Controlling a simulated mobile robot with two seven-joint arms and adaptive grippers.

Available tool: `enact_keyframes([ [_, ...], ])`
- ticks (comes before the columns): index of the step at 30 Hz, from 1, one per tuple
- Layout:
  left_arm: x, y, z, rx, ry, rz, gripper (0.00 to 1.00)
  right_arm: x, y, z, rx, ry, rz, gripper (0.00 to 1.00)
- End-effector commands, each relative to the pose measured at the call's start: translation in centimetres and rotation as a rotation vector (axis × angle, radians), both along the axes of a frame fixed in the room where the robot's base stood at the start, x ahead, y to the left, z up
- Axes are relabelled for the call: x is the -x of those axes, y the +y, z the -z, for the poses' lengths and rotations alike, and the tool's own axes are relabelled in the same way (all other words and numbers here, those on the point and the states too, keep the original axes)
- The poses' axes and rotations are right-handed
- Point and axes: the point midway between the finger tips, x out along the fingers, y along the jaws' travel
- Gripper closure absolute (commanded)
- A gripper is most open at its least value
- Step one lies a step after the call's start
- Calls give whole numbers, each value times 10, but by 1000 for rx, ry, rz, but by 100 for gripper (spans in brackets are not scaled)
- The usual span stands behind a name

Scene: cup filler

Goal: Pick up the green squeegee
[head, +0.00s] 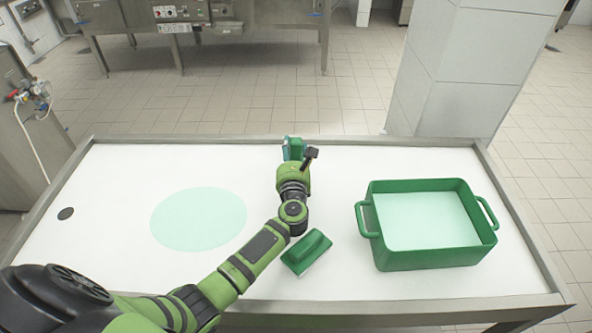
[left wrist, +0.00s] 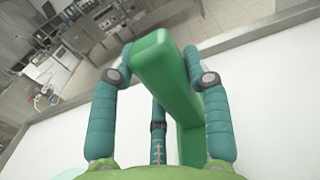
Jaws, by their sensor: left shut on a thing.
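My left gripper (head: 294,153) is over the far middle of the white table, and its fingers are closed around a green squeegee. In the left wrist view the squeegee (left wrist: 156,56) shows as a thick green bar between the teal fingers, with another green part running down behind it. In the head view only a small green piece of it shows among the fingers, and I cannot tell whether it touches the table. My right gripper is in neither view.
A second green tool (head: 307,252) with a raised grip lies near my left forearm. A green two-handled bin (head: 424,258) stands at right. A pale green circle (head: 198,219) and black disc (head: 66,213) mark the table (head: 110,180) at left. A pillar (head: 465,70) rises beyond.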

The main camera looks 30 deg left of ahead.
Motion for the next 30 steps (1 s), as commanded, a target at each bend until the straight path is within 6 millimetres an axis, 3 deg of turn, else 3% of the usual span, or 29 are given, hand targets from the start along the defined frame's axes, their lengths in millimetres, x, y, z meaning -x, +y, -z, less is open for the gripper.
enact_keyframes([
  [11,0,0,-10,1,-4,-1,100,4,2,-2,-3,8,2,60],
  [18,1,-2,-48,5,-7,0,100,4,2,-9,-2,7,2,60],
  [30,54,-72,-94,4,-5,1,100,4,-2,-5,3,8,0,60],
])
